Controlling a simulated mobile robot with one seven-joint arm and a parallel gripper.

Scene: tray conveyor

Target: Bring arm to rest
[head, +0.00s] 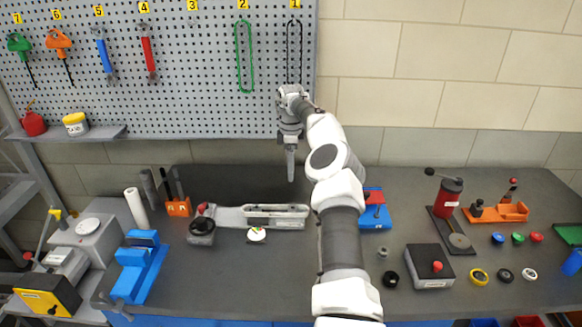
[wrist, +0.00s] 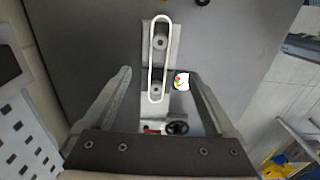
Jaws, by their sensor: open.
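My gripper (head: 291,172) hangs pointing down in front of the lower edge of the pegboard, above the back of the dark bench. My arm reaches up to it from the front middle of the bench. In the wrist view, the two fingers of my gripper (wrist: 161,75) stand wide apart with nothing between them. Below and beyond the fingers lies a grey belt unit (head: 230,217) with a pale belt loop (head: 276,209). In the wrist view, the belt loop (wrist: 150,60) runs around two round pulleys. My gripper is apart from it and from the bench.
The pegboard (head: 200,120) behind my gripper carries loops and tools. A black-knobbed box (head: 202,231) and a small white dial (head: 257,235) sit by the belt unit. A blue vise (head: 140,262) stands left; a red grinder (head: 448,195) stands right. The bench's front middle looks clear.

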